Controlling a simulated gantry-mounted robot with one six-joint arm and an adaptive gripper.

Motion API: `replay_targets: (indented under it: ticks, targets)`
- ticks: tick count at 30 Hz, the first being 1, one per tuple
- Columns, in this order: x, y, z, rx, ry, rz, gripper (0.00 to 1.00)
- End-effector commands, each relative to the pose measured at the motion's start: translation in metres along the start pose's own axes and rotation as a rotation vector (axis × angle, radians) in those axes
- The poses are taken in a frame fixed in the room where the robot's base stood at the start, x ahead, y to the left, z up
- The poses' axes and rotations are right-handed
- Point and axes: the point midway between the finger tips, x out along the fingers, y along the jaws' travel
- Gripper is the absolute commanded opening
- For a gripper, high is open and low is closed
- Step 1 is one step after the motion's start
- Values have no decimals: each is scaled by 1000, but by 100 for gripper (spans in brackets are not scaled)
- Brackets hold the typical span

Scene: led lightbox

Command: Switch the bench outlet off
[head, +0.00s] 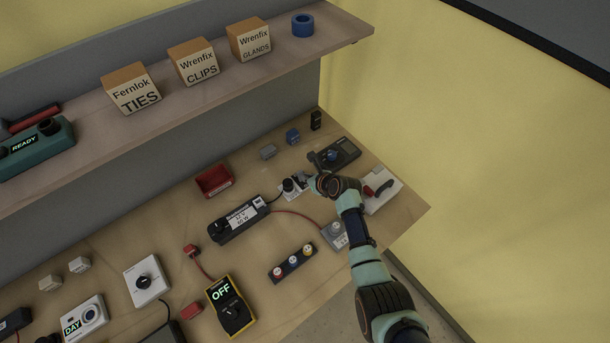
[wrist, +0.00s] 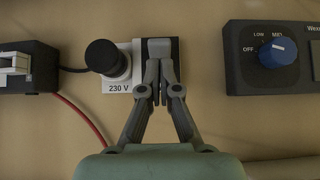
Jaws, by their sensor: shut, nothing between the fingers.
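The bench outlet (head: 289,187) is a white plate marked 230 V, and it also shows in the wrist view (wrist: 118,88). A black plug (wrist: 102,57) sits in its left part, with a dark cable running left. My gripper (wrist: 160,66) is shut and empty, with its fingertips over the outlet's right part, where a dark backing (wrist: 176,50) shows around them. The fingers hide most of the switch area, so I cannot tell the switch's position or whether they touch it. In the head view my gripper (head: 313,184) is just right of the plug.
A dark device with a blue knob (wrist: 277,50) marked OFF, LOW and MED stands close on the right. The black 12 V supply (head: 238,220) and a red cable lie to the left. A grey box (head: 336,234) and a red-handled switch (head: 383,190) are near my arm.

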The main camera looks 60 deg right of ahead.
Motion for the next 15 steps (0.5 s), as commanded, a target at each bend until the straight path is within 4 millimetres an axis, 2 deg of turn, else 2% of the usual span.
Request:
replay_targets:
  ticks: [8, 15]
  targets:
    - [-5, 0, -2, -1, -1, -1, 0]
    - [-22, 0, 15, -1, -1, -1, 0]
